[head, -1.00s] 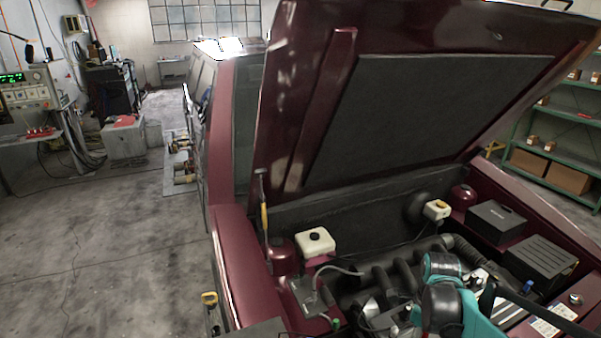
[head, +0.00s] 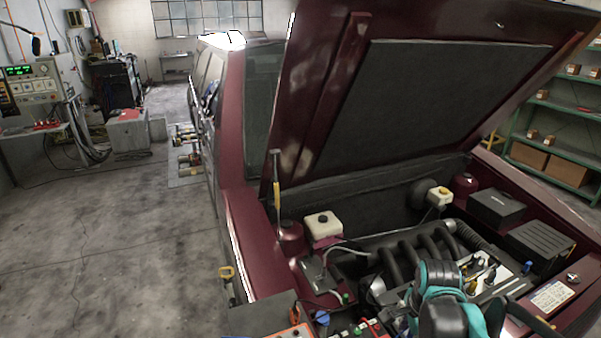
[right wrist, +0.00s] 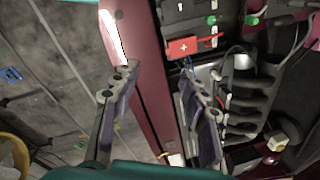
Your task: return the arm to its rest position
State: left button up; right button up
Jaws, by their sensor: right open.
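My right arm (head: 440,300), teal and black, comes up from the bottom of the head view in front of the open engine bay. Its gripper is hard to make out there. In the right wrist view, my right gripper (right wrist: 157,82) is open, with two dark fingers well apart and nothing held. Behind the fingers are the maroon car fender (right wrist: 150,75), a red battery part (right wrist: 194,46) and the black intake pipes (right wrist: 262,100). How far the fingers are from them is hard to tell. My left gripper is in neither view.
The maroon car's raised hood (head: 440,110) stands over the engine bay. A yellow-handled tool (head: 277,190) stands upright by the hood's left edge. A grey-topped cart (head: 262,315) is at the bottom. Open concrete floor (head: 120,250) lies left; green shelves (head: 555,170) stand right.

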jog(key=s+a+f+n+t+b, duration=0.4)
jog(key=s+a+n+t+b, duration=0.1)
jog(key=n, duration=1.3)
jog(key=s+a+b, duration=0.1)
jog(key=s+a, duration=0.1)
jog(key=s, duration=0.1)
jog(key=shift+s+f+n+b, duration=0.2)
jog(key=shift+f+n+b, duration=0.1)
jog(key=shift+b, duration=0.1)
